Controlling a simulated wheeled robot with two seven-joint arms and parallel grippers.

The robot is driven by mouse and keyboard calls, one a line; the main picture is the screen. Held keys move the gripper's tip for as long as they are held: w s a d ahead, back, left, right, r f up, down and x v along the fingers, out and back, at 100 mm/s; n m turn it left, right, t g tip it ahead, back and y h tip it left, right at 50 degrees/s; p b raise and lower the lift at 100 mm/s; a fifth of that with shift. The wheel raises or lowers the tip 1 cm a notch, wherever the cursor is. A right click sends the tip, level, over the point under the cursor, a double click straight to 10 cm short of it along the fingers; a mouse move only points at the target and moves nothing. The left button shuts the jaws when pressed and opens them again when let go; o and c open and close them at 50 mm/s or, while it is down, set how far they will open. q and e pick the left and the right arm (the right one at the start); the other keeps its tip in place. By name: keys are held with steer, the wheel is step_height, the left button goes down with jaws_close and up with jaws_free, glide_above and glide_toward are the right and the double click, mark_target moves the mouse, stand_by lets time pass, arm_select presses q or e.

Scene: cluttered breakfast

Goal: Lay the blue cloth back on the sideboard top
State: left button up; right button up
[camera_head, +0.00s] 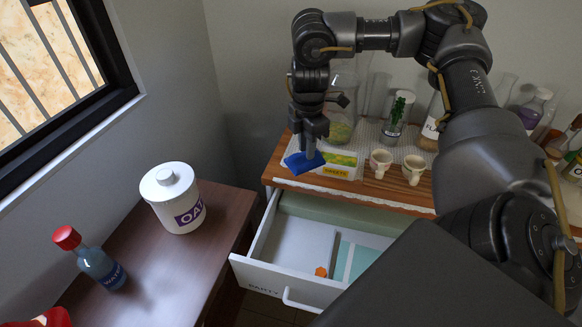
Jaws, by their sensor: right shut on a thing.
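The blue cloth (301,163) is in my right gripper (308,150), whose fingers are shut on it. The cloth hangs just below the fingertips, over the front left part of the sideboard top (377,188). I cannot tell whether it touches the wood. My left gripper is not in view.
The labelled drawer (262,278) below is pulled open, with an orange thing (321,271) in it. Two cups (381,162) (413,168), a yellow-green packet (341,162) and several jars stand on the sideboard. A white canister (174,198) and a red-capped bottle (95,262) stand on the left table.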

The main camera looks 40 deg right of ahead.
steer(key=shift+w+d+f, duration=0.1)
steer(key=shift+w+d, duration=0.05)
steer(key=shift+w, duration=0.05)
arm_select(q)
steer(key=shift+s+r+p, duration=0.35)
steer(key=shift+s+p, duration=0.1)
steer(key=shift+p, duration=0.05)
arm_select(e)
steer(key=w+d+f, duration=0.1)
steer(key=w+f, duration=0.2)
steer(key=w, duration=0.1)
steer(key=w+d+f, duration=0.2)
steer(key=w+f, duration=0.1)
steer(key=w, duration=0.1)
steer(key=w+d+f, duration=0.2)
steer(key=w+f, duration=0.1)
steer(key=w, duration=0.1)
steer(key=shift+w+d+f, duration=0.1)
steer(key=shift+d+f, duration=0.1)
steer(key=shift+f, duration=0.05)
steer(key=shift+f, duration=0.35)
step_height(320, 180, down, 2)
steer(key=shift+w+f+p, duration=0.1)
steer(key=shift+p, duration=0.45)
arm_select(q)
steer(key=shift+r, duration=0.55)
arm_select(e)
steer(key=shift+f, duration=0.25)
steer(key=shift+f, duration=0.1)
